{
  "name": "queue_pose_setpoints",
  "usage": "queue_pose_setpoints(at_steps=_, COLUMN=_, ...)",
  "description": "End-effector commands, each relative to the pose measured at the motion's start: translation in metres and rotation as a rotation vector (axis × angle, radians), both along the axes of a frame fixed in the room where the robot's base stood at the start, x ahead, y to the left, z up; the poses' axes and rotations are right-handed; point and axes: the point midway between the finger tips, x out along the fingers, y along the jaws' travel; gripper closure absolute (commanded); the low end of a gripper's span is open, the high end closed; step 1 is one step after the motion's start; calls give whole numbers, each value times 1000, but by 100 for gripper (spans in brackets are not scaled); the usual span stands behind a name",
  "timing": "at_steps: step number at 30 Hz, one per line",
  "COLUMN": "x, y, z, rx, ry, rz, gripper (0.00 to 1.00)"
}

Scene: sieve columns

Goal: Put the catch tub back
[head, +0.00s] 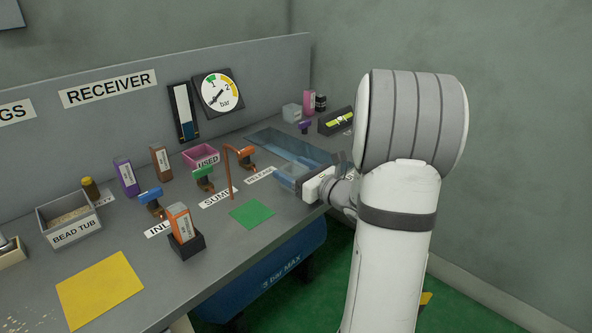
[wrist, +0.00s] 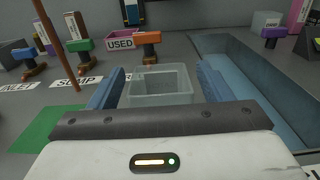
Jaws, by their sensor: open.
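The catch tub (wrist: 160,84) appears to be the clear, open-topped box in the wrist view, standing upright on the bench. It looks empty. My gripper (wrist: 158,78) is open, with one blue finger at the tub's left side and the other at its right. I cannot tell whether either finger touches it. The near, lower part of the tub is hidden behind my gripper's body. In the head view my gripper (head: 292,174) is low over the bench near its front edge, and the tub is hard to make out there.
A long blue-lined trough (wrist: 245,75) lies close on the right. An orange-handled valve (wrist: 146,45) and a pink USED bin (wrist: 119,40) stand beyond the tub. A thin copper pipe (head: 228,175) rises on the left, near a flat green square (head: 253,214).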

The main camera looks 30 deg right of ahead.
Motion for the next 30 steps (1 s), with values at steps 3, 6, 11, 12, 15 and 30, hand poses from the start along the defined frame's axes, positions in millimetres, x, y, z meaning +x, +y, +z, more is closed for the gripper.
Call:
queue_pose_setpoints(at_steps=3, x=-9, y=-4, z=3, rx=0, ry=2, rz=-2, gripper=28)
queue_pose_setpoints(at_steps=6, x=-27, y=-11, z=5, rx=1, ry=3, rz=-4, gripper=28)
queue_pose_setpoints(at_steps=11, x=-62, y=-24, z=5, rx=2, ry=2, rz=-6, gripper=28)
queue_pose_setpoints(at_steps=12, x=-70, y=-27, z=5, rx=2, ry=3, rz=-6, gripper=28)
queue_pose_setpoints(at_steps=15, x=-87, y=-33, z=4, rx=2, ry=2, rz=-5, gripper=28)
queue_pose_setpoints(at_steps=30, x=-113, y=-41, z=2, rx=0, ry=0, rz=1, gripper=28)
